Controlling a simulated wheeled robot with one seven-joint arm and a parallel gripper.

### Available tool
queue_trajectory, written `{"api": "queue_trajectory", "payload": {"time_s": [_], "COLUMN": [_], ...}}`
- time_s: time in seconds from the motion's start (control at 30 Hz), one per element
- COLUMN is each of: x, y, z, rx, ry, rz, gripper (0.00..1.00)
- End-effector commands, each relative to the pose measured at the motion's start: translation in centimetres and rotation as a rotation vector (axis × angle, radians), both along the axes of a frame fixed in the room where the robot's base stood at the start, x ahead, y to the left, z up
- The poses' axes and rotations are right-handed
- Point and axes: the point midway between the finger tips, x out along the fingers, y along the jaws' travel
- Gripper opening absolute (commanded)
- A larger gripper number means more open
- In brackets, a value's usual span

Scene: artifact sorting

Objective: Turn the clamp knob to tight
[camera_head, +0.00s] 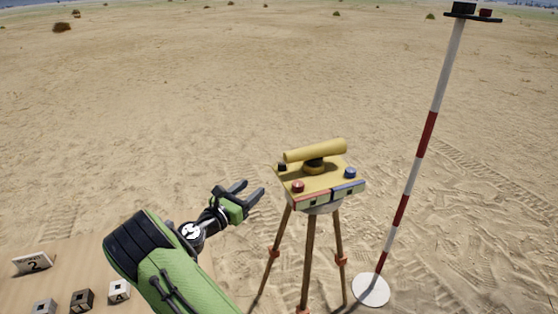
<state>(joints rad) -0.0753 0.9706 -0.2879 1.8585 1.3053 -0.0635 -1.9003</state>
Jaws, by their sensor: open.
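A yellow surveying instrument (318,176) with a tube-shaped telescope (315,151) stands upright on a tripod (309,245) right of centre. Its top plate carries a red knob (298,187) at the front left, a blue knob (350,173) at the right and a small black knob (282,167) at the back left. I cannot tell which is the clamp knob or how it is set. My green gripper (251,188) is open and empty, left of the instrument and apart from it, fingers pointing up and to the right.
A red-and-white pole (421,145) with a dark top stands on a white disc (370,290) to the right. At lower left, a tan table (65,258) holds a card marked 2 (33,263) and several small blocks (82,299). Open sand lies behind.

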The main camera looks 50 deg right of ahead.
Motion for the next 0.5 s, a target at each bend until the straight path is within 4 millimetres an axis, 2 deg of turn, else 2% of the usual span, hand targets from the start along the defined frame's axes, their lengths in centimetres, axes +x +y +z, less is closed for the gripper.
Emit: {"api": "queue_trajectory", "payload": {"time_s": [0.5], "x": [0.4], "y": [-12.4], "z": [-0.1], "rx": [0.002], "ry": [-0.008], "rz": [-0.007], "gripper": [0.55]}}
